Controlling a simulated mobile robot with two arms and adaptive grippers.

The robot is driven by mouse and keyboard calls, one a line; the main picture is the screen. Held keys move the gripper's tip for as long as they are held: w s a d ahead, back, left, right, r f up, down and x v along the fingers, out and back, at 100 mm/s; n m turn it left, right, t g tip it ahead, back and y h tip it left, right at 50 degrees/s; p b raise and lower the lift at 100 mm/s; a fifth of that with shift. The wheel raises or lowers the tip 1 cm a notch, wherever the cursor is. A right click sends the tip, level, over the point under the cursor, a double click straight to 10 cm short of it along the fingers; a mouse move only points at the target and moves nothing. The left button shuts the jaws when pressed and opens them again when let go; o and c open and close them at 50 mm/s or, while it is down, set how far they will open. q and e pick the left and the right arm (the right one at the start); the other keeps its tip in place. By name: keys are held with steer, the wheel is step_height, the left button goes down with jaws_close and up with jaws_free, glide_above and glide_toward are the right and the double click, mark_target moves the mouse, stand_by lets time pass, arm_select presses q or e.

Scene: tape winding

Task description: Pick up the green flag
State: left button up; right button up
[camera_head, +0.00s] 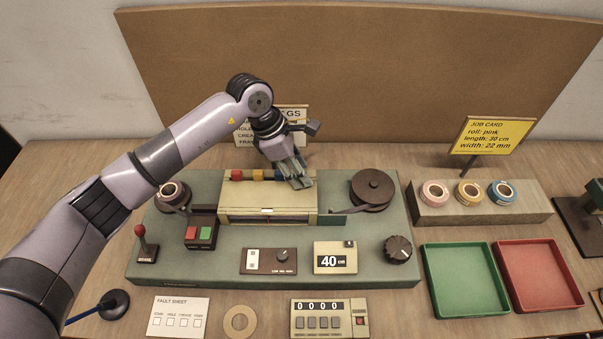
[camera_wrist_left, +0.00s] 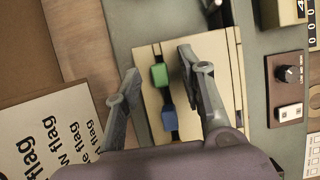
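The green flag (camera_wrist_left: 159,76) shows in the left wrist view as a small green block on the cream top of the machine. In the head view my left gripper (camera_head: 301,182) hides it. My left gripper (camera_wrist_left: 158,66) is open, with one finger on each side of the green flag in the picture. I cannot tell whether either finger touches it. The blue flag (camera_wrist_left: 168,118) is beside it, also seen between the fingers. My right gripper is not in view.
A dark reel (camera_head: 372,187) stands right of the housing. A sign (camera_head: 294,114) stands behind my gripper. Tape rolls on a block (camera_head: 490,211), a green tray (camera_head: 464,281) and a red tray (camera_head: 540,276) are at the right.

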arm_select(q)
steer(key=c, duration=0.8)
steer(key=shift+r, duration=0.15)
